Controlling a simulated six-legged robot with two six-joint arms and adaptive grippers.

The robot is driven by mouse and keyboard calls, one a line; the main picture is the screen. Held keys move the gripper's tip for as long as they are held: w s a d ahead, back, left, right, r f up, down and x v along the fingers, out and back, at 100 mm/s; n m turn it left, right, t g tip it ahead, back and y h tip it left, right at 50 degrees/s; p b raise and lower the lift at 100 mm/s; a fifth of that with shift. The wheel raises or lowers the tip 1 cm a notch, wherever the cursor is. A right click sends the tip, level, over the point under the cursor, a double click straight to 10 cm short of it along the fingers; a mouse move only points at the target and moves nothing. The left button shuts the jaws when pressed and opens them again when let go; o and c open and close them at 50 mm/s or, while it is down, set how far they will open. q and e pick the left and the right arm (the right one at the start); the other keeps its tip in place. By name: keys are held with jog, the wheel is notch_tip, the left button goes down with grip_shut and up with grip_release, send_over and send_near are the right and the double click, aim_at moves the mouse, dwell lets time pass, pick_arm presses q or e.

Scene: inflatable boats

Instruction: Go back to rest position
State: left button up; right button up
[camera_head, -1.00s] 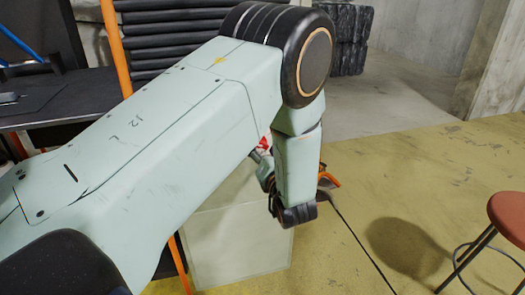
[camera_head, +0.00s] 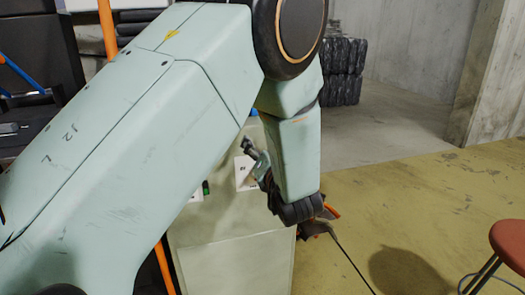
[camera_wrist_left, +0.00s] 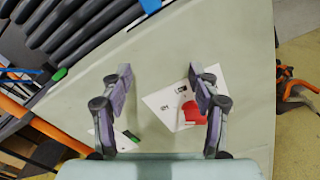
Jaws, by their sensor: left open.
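My left arm comes in from the left in the head view and bends down at its elbow. My left gripper (camera_head: 262,170) is partly hidden behind its own forearm there, above a pale box-like stand (camera_head: 232,262). In the left wrist view the left gripper (camera_wrist_left: 160,75) is open, its two fingers wide apart with nothing between them. Below it on the pale top (camera_wrist_left: 150,55) lies a white card (camera_wrist_left: 162,102) with a red thing (camera_wrist_left: 193,112) on it, close to the right finger. My right gripper is in neither view.
A red stool (camera_head: 508,245) stands at the right on the yellow floor (camera_head: 430,200). Dark stacked bundles (camera_head: 343,72) stand at the back. An orange post (camera_head: 107,28) and a dark bench lie at the left.

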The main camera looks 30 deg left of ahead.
pick_arm(q)
jog(key=shift+f+m, duration=0.15)
jog(key=shift+m, duration=0.75)
jog(key=s+d+f+m+g+h+p, duration=0.15)
jog(key=s+d+f+m+h, duration=0.3)
jog(key=f+m, duration=0.7)
jog(key=s+d+f+m+g+h+p, duration=0.15)
jog(key=s+d+f+m+h, duration=0.4)
jog(key=m, duration=1.15)
jog(key=s+d+f+m+g+h+p, duration=0.1)
jog(key=s+f+m+g+p, duration=0.1)
jog(key=s, duration=0.7)
jog(key=s+d+f+m+g+h+p, duration=0.1)
jog(key=s+f+m+g+p, duration=0.1)
jog(key=s, duration=0.8)
jog(key=s+d+f+m+g+h+p, duration=0.1)
jog(key=s+f+m+g+h+p, duration=0.1)
jog(key=s, duration=0.8)
jog(key=f+m+g+p, duration=0.1)
jog(key=m+g+p, duration=0.1)
jog(key=m, duration=0.1)
jog(key=shift+s+g+p, duration=0.2)
jog(key=shift+g+p, duration=0.1)
jog(key=shift+p, duration=0.1)
